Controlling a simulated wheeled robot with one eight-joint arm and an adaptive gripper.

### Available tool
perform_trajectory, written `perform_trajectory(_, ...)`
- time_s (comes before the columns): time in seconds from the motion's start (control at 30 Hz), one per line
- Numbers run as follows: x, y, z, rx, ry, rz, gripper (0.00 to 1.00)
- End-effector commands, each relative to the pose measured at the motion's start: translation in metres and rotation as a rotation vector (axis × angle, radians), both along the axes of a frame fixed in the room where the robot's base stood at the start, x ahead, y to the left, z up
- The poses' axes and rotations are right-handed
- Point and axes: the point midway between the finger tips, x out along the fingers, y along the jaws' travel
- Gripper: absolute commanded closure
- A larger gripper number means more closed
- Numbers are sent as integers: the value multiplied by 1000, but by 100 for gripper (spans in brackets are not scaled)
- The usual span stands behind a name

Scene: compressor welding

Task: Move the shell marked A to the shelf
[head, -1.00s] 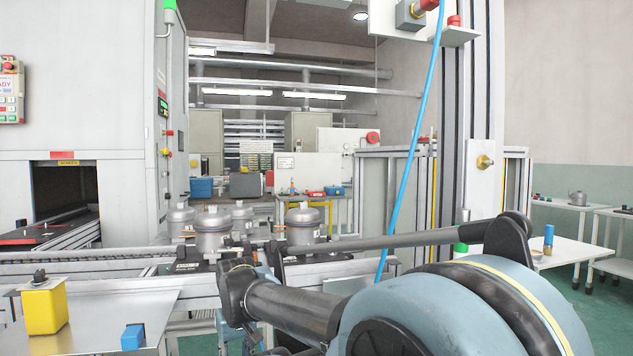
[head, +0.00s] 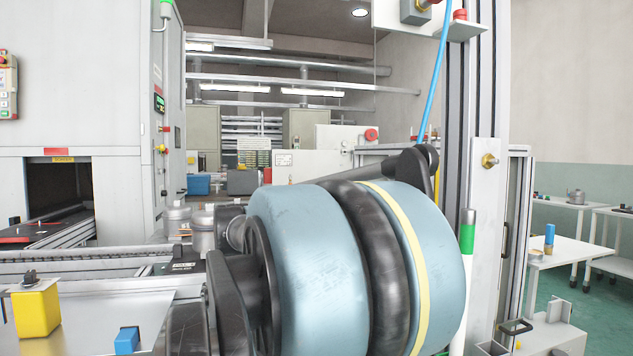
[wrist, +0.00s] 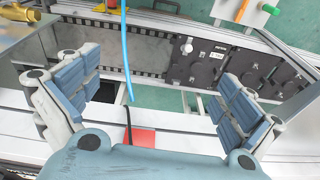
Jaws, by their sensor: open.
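Grey metal shells stand on the conveyor line in the head view. A nearer one (head: 204,230) shows beside my arm and another (head: 177,219) is to its left. No letter A can be read on either, and my arm covers the space to their right. I cannot tell which surface is the shelf. In the head view my gripper is hidden.
A blue hose (wrist: 126,50) hangs between my fingers in the wrist view, near black carrier plates (wrist: 200,60) and a red block (wrist: 145,138). A yellow box (head: 37,312) and a blue block (head: 127,341) sit on the front-left table. A white table (head: 565,255) stands right.

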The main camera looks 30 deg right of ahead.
Motion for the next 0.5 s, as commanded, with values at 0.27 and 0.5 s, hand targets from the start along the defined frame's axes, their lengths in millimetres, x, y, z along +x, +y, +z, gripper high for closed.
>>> perform_trajectory(0.27, 48, -36, 70, 25, 21, -236, 0)
perform_trajectory(0.5, 86, -74, 124, 46, 37, -437, 0)
